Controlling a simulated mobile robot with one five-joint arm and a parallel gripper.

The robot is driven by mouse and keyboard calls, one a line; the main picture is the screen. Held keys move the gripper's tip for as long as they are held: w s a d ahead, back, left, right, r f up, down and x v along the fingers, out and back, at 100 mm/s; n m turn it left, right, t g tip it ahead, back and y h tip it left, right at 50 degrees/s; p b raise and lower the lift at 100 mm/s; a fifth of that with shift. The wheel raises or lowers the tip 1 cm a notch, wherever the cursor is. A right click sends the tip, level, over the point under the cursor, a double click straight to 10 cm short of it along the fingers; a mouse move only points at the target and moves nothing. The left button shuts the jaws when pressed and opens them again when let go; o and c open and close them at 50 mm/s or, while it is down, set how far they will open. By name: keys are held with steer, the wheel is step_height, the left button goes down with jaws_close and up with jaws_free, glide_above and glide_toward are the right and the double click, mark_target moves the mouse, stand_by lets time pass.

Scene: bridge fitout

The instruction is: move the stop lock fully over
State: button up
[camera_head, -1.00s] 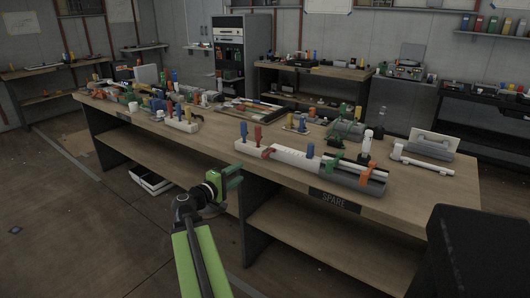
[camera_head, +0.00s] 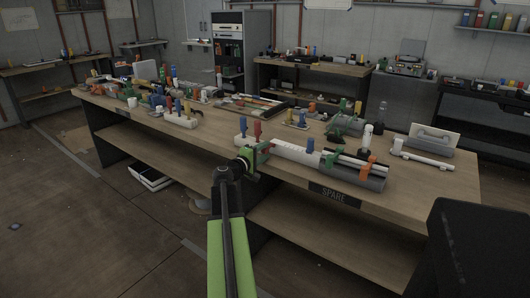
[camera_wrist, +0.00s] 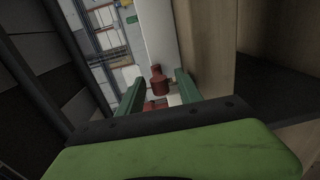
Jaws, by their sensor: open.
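A long white unit (camera_head: 292,152) lies along the bench's front edge, above the SPARE label. Upright blue (camera_head: 243,127) and red (camera_head: 258,130) pegs stand at its left end, and another blue peg (camera_head: 310,146) stands further right. My green-fingered gripper (camera_head: 262,152) is at the unit's front, near its left part. In the wrist view, a dull red knobbed part (camera_wrist: 158,78) on a white surface (camera_wrist: 157,35) sits between the open fingers. It looks like the stop lock, but I cannot be sure. Contact with the fingers cannot be told.
The wooden bench top (camera_head: 410,187) has free room at its front right. A grey cylinder (camera_head: 352,174) with orange clips (camera_head: 367,166) adjoins the unit's right end. A white-handled tool (camera_head: 422,160) lies behind right. A dark block (camera_head: 475,250) fills the lower right corner.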

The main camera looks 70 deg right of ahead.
steer(key=shift+s+d, duration=0.15)
steer(key=shift+d, duration=0.15)
jaws_close()
steer(key=shift+f+b, duration=0.55)
steer(key=shift+b, duration=0.55)
steer(key=shift+h+b, duration=0.6)
steer(key=shift+b, duration=0.25)
steer(key=shift+r, duration=0.2)
jaws_free()
